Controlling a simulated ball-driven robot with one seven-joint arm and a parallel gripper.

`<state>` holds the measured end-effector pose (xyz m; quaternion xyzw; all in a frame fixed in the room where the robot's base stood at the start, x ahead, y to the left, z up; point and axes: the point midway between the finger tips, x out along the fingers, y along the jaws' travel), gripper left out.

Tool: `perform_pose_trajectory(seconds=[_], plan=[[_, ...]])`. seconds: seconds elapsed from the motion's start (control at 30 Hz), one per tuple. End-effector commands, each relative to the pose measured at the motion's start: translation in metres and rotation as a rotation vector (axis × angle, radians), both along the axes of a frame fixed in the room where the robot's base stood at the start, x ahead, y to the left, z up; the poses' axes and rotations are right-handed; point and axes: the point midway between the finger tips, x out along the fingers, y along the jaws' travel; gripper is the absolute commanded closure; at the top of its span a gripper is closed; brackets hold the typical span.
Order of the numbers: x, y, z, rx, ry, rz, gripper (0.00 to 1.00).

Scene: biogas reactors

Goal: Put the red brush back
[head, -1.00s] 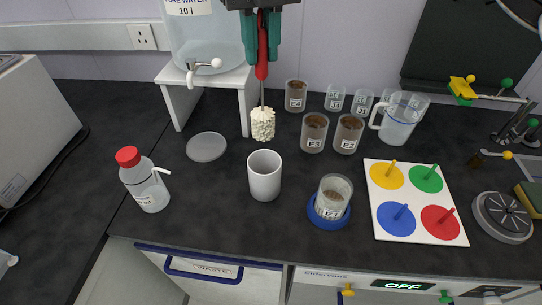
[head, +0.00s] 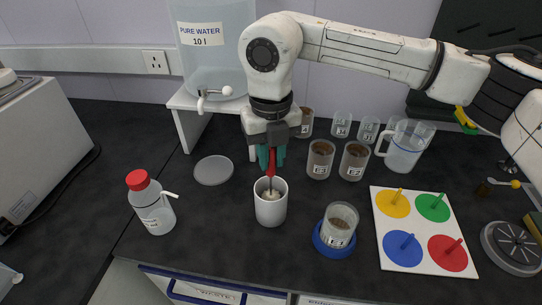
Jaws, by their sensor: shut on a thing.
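The red brush has a red handle (head: 271,163) and a pale bristle head (head: 271,194). My gripper (head: 271,158), with teal fingers, is shut on the red handle and points down. The brush hangs upright over the white cup (head: 271,209), with its bristle head inside the cup's mouth. The cup's wall hides the lower part of the head, and I cannot tell whether it touches the bottom. The cup stands upright on the dark bench.
A red-capped bottle (head: 152,204) stands left of the cup, and a clear disc (head: 213,170) lies behind it. A jar (head: 338,226) sits on a blue base to the right. Labelled jars (head: 320,159), a jug (head: 405,148) and a colour-disc board (head: 453,222) are further right.

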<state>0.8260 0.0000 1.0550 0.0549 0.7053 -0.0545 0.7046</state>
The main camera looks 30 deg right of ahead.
Motion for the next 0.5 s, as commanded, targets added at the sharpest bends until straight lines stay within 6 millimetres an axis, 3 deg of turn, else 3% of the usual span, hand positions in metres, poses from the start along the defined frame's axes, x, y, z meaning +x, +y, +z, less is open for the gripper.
perform_pose_trajectory(seconds=[0.1,0.43,0.47,0.5], plan=[[-0.0004,0.0001,-0.0099,0.000,0.000,0.001,1.00],[-0.0001,-0.0001,-0.0139,-0.001,-0.001,0.001,1.00],[0.0000,0.0000,-0.0136,-0.001,-0.001,0.001,0.78],[0.0000,0.0000,-0.0126,-0.001,-0.001,0.001,0.74]])
